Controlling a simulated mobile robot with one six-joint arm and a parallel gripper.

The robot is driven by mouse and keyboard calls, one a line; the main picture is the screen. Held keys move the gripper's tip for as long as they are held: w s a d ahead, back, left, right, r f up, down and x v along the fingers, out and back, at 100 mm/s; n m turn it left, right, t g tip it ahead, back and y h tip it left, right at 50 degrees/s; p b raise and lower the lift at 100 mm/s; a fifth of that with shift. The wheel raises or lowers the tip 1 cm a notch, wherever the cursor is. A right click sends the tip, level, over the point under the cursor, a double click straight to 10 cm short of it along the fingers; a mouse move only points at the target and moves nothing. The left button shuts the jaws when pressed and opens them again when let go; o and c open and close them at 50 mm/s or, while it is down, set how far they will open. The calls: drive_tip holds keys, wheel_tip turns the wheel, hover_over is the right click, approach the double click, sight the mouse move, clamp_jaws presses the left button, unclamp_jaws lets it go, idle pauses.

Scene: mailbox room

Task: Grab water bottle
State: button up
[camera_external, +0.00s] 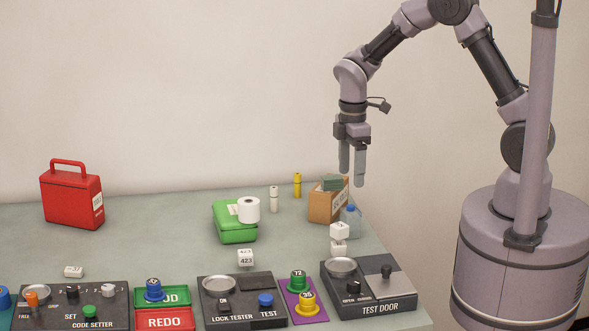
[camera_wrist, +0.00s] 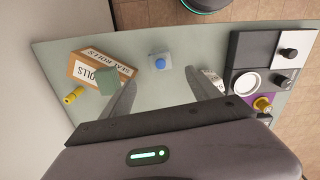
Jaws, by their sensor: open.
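The water bottle (camera_external: 350,215) is clear with a blue cap. It stands on the table near its right edge, beside the cardboard box, partly behind the stacked white cubes. In the wrist view the bottle (camera_wrist: 159,63) is seen from above, between and beyond my fingertips. My gripper (camera_external: 352,182) points down, open and empty, in the air above the table near the box and bottle. Its two fingers (camera_wrist: 168,90) are spread apart in the wrist view and do not touch the bottle.
A cardboard box (camera_external: 322,207) with a green block on top stands left of the bottle. White cubes (camera_external: 339,247) are stacked in front. A green case (camera_external: 234,232) with a white roll, a red case (camera_external: 72,197) and the test door panel (camera_external: 368,288) are also on the table.

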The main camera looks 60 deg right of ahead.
sight(350, 224)
wheel_tip(350, 224, down, 15)
drive_tip(key=b, duration=0.6)
drive_tip(key=shift+b, duration=0.3)
drive_tip(key=shift+r, duration=0.1)
drive_tip(key=c, duration=1.4)
